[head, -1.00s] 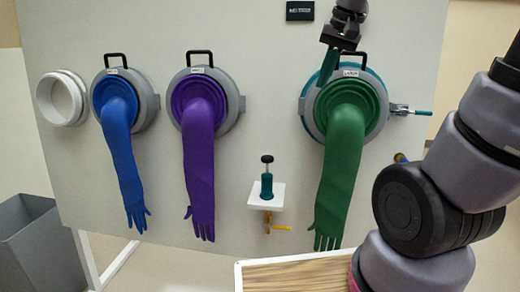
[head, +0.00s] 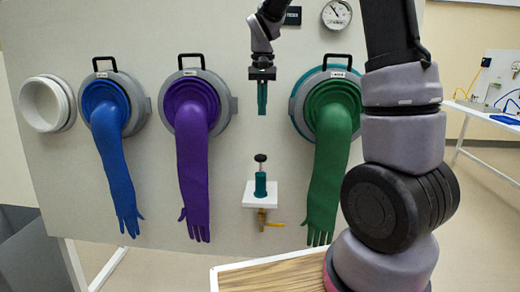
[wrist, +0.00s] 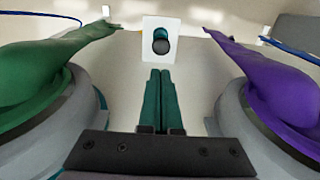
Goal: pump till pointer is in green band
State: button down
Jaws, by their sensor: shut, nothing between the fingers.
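The pump (head: 260,184) is a small teal cylinder with a black knob (head: 260,158) on a rod, standing on a white bracket (head: 251,204) on the panel. A round white gauge (head: 337,14) with a dark pointer is at the top of the panel; its band and the exact reading are too small to tell. My gripper (head: 262,112) points down above the pump, apart from it, with its teal fingers closed together and empty. In the wrist view, the fingers (wrist: 158,75) are together and the pump's knob (wrist: 161,46) lies just beyond their tips.
The purple glove (head: 192,165) hangs left of the pump and the green glove (head: 328,180) hangs right of it. A yellow-handled valve (head: 268,224) is under the bracket. The space between gripper and knob is clear.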

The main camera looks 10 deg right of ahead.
aim_at(262, 157)
jog(key=shift+f, duration=0.1)
notch_tip(262, 157, down, 14)
jog(key=shift+r, duration=0.15)
dwell(0.4)
jog(key=shift+s+f, duration=0.1)
jog(key=shift+f, duration=2.35)
notch_tip(262, 157, up, 14)
jog(key=shift+r, duration=0.2)
